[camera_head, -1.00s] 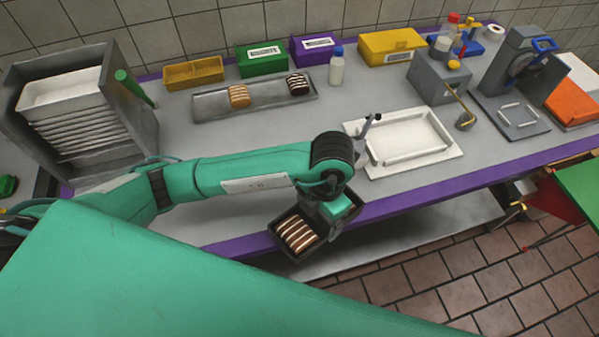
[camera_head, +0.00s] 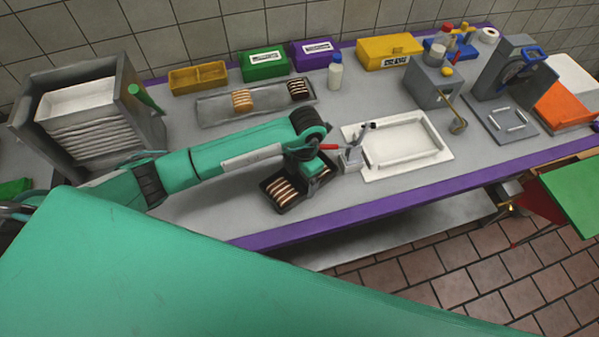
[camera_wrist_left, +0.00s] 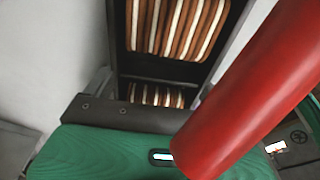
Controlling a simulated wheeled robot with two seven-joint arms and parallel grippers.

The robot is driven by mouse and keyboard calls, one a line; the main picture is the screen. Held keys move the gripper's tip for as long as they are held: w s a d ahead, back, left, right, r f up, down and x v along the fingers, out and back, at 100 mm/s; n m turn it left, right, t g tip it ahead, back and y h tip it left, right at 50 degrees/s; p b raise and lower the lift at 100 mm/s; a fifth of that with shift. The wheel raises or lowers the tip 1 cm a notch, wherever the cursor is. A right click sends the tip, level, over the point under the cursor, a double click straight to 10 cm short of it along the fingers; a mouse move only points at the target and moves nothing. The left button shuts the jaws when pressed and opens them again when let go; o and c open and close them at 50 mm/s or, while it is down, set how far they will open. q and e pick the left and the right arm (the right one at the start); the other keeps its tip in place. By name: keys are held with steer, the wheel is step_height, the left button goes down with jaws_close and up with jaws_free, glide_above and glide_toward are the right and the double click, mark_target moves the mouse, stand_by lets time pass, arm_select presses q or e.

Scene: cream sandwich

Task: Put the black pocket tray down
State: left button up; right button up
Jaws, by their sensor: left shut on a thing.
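The black pocket tray (camera_head: 284,210) holds a row of brown-and-cream striped sandwich cookies. It is just inside the counter's front purple edge in the head view; I cannot tell whether it touches the counter. My left gripper (camera_head: 312,170) is shut on the tray at its right side. In the left wrist view the tray's dark rim (camera_wrist_left: 165,68) shows with cookies on both sides of it, and the fingertips are not clear. My right gripper is not in view.
A red handle (camera_head: 320,147) lies close to my left gripper and looms large in the left wrist view (camera_wrist_left: 250,95). A white tray (camera_head: 370,174) is to the right. A grey tray (camera_head: 220,112) with two cookie stacks lies behind. Bare counter (camera_head: 215,205) lies left of the black tray.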

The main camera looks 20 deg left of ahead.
arm_select(q)
steer(key=shift+f, duration=0.1)
steer(key=o, duration=0.6)
steer(key=shift+o, duration=1)
steer(key=shift+w+r+b, duration=0.1)
steer(key=shift+r+b, duration=0.2)
step_height(320, 180, up, 12)
steer(key=w+b, duration=0.1)
steer(key=b, duration=0.2)
steer(key=shift+d+f+b, duration=0.25)
steer(key=shift+d+b, duration=0.1)
steer(key=shift+d, duration=0.05)
